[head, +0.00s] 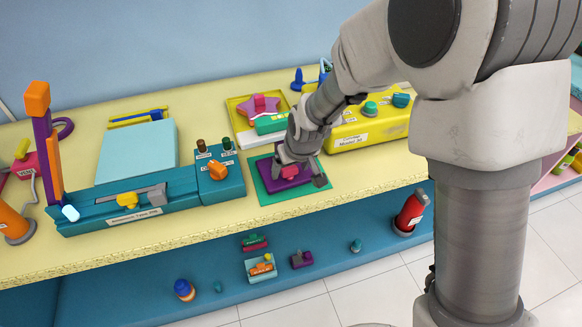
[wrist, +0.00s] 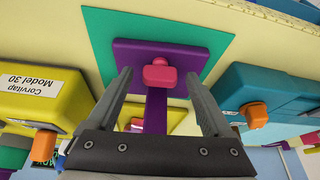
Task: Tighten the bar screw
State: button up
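No label marks a bar screw, so I cannot tell for sure which part it is. Under my gripper (head: 302,170) is a purple stand (head: 270,176) with a red-pink knob (head: 290,172), on a green mat (head: 268,198). In the wrist view the knob (wrist: 159,73) shows between the fingertips of my gripper (wrist: 160,80), on the purple plate (wrist: 190,58), with a purple bar (wrist: 155,108) running from it. The fingers are open, apart from the knob on both sides. Their height above it is unclear.
A teal machine (head: 180,205) with an orange knob (head: 217,170) stands left of the mat. A yellow machine (head: 370,130) stands right, behind my arm. A tray with a pink star (head: 258,106) lies behind. The table's front edge is close to the mat.

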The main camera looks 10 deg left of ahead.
jog(key=shift+r, duration=0.1)
jog(key=p+v, duration=0.1)
jog(key=v, duration=1.6)
jog(key=shift+d+r, duration=0.15)
jog(key=s+d+r+m+t+h, duration=0.1)
jog(key=s+d+r+m, duration=0.2)
jog(key=s+d, duration=0.4)
jog(key=s+d+r+m+t+h, duration=0.1)
jog(key=s+d+r+m, duration=0.3)
jog(key=d, duration=1.2)
jog(key=s, duration=0.3)
jog(key=shift+s+h, duration=0.2)
jog(key=shift+h, duration=0.1)
